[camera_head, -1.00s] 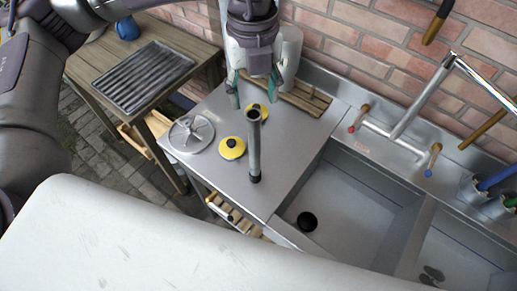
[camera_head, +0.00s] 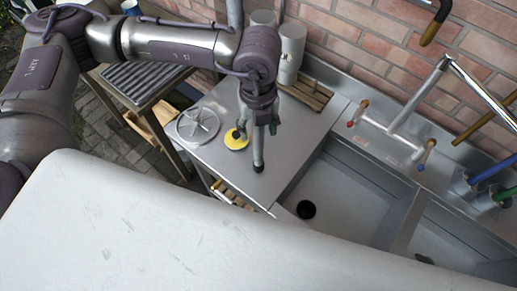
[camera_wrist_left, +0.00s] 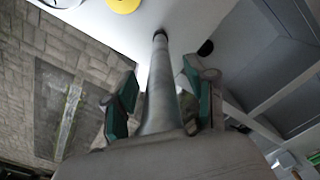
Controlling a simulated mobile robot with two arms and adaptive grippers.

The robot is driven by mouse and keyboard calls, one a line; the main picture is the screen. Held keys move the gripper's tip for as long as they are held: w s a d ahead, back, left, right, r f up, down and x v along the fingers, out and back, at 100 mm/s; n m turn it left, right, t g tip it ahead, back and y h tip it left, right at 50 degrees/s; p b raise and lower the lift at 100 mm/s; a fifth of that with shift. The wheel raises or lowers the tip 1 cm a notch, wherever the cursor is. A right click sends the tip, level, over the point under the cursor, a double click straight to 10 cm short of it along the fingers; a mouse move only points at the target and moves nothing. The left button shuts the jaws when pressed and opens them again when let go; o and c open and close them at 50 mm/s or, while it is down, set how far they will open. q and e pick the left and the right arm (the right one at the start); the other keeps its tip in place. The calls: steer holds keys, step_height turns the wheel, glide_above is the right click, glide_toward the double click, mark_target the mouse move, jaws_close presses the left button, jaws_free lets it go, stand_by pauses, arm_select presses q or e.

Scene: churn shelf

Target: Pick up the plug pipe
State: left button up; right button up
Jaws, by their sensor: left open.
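The plug pipe (camera_head: 258,152) is a grey tube standing upright on the steel counter, with a dark foot. My left gripper (camera_head: 259,127) is above it, with its green-padded fingers on either side of the pipe's upper part, which the gripper partly hides. In the left wrist view the pipe (camera_wrist_left: 159,85) runs between the two open fingers (camera_wrist_left: 160,92), with a gap visible at least on the left side. Whether the right finger touches it I cannot tell. My right gripper is not in view.
A yellow disc (camera_head: 236,140) and a metal spoked wheel (camera_head: 198,125) lie on the counter (camera_head: 290,160) left of the pipe. The sink (camera_head: 345,190) is to the right. White cylinders (camera_head: 291,52) and a wooden rack (camera_head: 308,94) are behind.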

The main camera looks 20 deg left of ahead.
arm_select(q)
jaws_close()
steer(key=shift+r, duration=0.1)
stand_by(0.5)
